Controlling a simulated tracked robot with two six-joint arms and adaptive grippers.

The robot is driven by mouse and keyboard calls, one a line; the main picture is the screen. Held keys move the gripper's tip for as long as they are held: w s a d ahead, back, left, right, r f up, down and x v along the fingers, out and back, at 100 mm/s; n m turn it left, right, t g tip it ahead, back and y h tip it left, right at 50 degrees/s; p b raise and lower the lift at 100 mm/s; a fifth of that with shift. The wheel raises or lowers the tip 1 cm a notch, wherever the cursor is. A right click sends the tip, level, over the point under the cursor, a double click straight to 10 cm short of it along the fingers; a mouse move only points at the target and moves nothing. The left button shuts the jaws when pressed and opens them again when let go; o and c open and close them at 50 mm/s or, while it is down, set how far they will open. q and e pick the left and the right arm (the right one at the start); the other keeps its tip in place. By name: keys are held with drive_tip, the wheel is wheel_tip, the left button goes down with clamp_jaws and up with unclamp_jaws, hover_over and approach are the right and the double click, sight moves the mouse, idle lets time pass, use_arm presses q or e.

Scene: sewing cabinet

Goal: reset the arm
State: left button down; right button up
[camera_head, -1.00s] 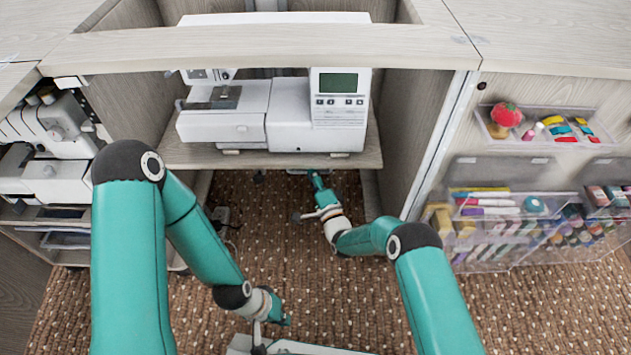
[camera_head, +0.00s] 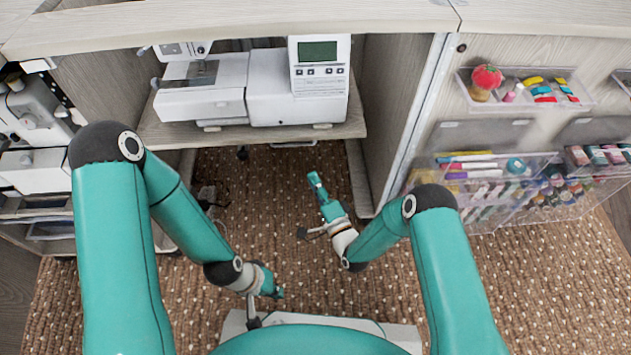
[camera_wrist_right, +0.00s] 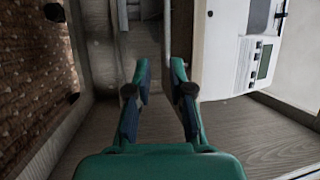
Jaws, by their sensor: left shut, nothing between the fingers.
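My left gripper (camera_head: 279,293) hangs low over the carpet in front of my base in the head view. It is shut, with nothing seen in it. My right gripper (camera_head: 316,182) is over the carpet, in front of the cabinet's open bay. In the right wrist view my right gripper (camera_wrist_right: 159,68) shows two fingers spread apart with an empty gap between them. Neither gripper touches anything that I can see.
A white sewing machine (camera_head: 270,95) stands on a shelf (camera_head: 180,135) in the bay. A second machine (camera_head: 30,115) is at the left. Clear bins (camera_head: 500,215) and a tray with a red pincushion (camera_head: 487,77) hang at the right. Carpet (camera_head: 290,250) between is open.

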idle(0.4)
drive_tip(key=w+d+r+m+t+h+p, duration=0.1)
drive_tip(key=w+d+r+h+p, duration=0.2)
drive_tip(key=d+r, duration=0.45)
drive_tip(key=s+d+f+g+h+p, duration=0.1)
drive_tip(key=d+g+h, duration=0.2)
drive_tip(key=d, duration=0.5)
drive_tip(key=s+d+f+n+g, duration=0.1)
drive_tip(key=s+f+n+g, duration=0.3)
drive_tip(key=s, duration=0.6)
drive_tip(key=s+f+n+g, duration=0.2)
drive_tip(key=s+g, duration=0.3)
drive_tip(key=s, duration=0.5)
drive_tip(key=s+d+f+n+g, duration=0.1)
drive_tip(key=s+f+n+g, duration=0.3)
drive_tip(key=s, duration=0.5)
wheel_tip(320, 180, up, 38)
drive_tip(key=g+p, duration=0.1)
drive_tip(key=p, duration=3.8)
drive_tip(key=shift+s+a+r+h, duration=0.2)
drive_tip(key=shift+h, duration=0.1)
drive_tip(key=shift+f, duration=0.1)
